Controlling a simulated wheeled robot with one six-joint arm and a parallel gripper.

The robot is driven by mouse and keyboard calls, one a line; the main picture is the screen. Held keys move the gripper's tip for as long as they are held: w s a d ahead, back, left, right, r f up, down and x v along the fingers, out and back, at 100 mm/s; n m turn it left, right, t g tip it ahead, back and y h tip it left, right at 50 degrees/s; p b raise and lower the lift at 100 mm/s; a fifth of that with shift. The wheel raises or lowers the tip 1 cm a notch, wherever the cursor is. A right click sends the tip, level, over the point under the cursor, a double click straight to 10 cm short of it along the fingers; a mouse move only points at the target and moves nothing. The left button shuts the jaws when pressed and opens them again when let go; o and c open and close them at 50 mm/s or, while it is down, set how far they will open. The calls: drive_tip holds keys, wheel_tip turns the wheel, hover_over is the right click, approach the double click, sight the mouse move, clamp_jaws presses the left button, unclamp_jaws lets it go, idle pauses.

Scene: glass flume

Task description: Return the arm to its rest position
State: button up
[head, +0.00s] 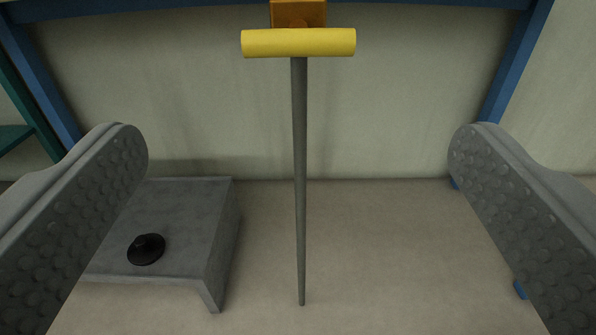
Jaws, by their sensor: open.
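My gripper (298,150) shows as two grey, dimpled fingers, one at the left edge and one at the right edge of the head view. The fingers are wide apart with nothing held between them. In the gap, farther off, a yellow horizontal bar (299,42) tops a thin grey rod (300,180). An orange block (298,13) is just above the bar. Neither finger appears to touch the bar or the rod.
A grey bench-like block (190,215) stands at lower left, partly behind the left finger, with a black knob-like piece (146,249) on it. Blue frame posts (515,65) rise on both sides before a pale wall (400,100). The floor (390,260) right of the rod looks clear.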

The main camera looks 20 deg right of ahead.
drive_tip(key=shift+s, duration=0.15)
idle(0.3)
drive_tip(key=s+d+r+n+y, duration=0.1)
drive_tip(key=s+r+y, duration=0.3)
drive_tip(key=r, duration=0.9)
drive_tip(key=s+d+r+n+y, duration=0.1)
drive_tip(key=s+r, duration=0.5)
drive_tip(key=r, duration=0.8)
drive_tip(key=s+d+r+n, duration=0.1)
drive_tip(key=s+r, duration=0.6)
drive_tip(key=s, duration=0.5)
drive_tip(key=s+d+r, duration=0.2)
drive_tip(key=s+r, duration=0.5)
drive_tip(key=s, duration=0.6)
drive_tip(key=shift+d+r+n+y, duration=0.2)
drive_tip(key=shift+n+y, duration=0.1)
drive_tip(key=shift+n, duration=0.1)
